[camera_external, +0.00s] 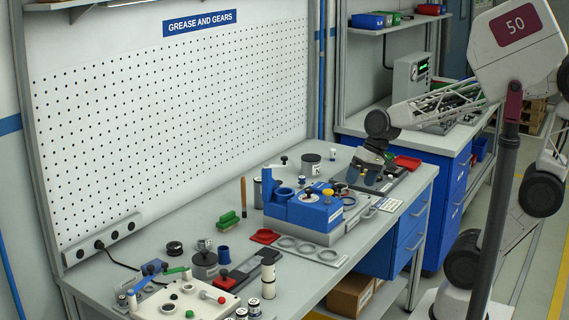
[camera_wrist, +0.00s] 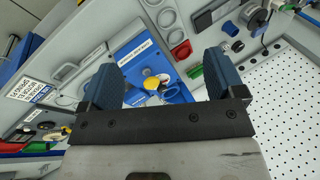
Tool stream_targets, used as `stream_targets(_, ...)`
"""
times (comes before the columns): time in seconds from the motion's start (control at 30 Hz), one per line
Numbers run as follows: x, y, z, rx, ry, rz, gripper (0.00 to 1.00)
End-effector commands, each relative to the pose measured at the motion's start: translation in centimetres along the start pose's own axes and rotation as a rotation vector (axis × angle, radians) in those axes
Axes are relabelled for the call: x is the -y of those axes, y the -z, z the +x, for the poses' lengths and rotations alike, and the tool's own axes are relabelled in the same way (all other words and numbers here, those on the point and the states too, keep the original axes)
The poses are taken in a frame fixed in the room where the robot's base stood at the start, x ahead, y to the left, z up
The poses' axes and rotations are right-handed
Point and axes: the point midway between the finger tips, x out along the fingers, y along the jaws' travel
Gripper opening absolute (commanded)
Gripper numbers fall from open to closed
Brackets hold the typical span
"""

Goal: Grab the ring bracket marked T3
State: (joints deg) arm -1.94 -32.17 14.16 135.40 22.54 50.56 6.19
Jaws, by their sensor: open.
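A flat grey plate with several round rings (camera_external: 307,248) lies on the bench in front of the blue block. What looks like the same ringed plate shows at the top of the wrist view (camera_wrist: 166,17). Silver ring shapes (camera_wrist: 97,58) also show left of the blue block in the wrist view. No T3 mark is legible, so I cannot tell which ring part bears it. My gripper (camera_wrist: 161,68) is open and empty, with its two blue fingers apart above the blue block. In the external view my gripper (camera_external: 368,168) hangs over the bench's far right part.
The blue block (camera_external: 306,209) with a yellow knob stands beside the gripper. A red tray (camera_external: 264,236), a green brush (camera_external: 228,219) and a cream box (camera_external: 185,301) stand nearer the left. A pegboard (camera_external: 180,100) backs the bench. Bare bench shows along the front edge.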

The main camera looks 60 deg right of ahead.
Motion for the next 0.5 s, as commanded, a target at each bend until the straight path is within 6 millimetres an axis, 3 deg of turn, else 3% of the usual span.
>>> stream_targets(0.2, 5.4, 4.4, 3.2, 0.049, 0.187, 0.234, 0.88)
stream_targets(0.5, 11.8, 10.7, 8.3, 0.125, 0.41, 0.587, 0.88)
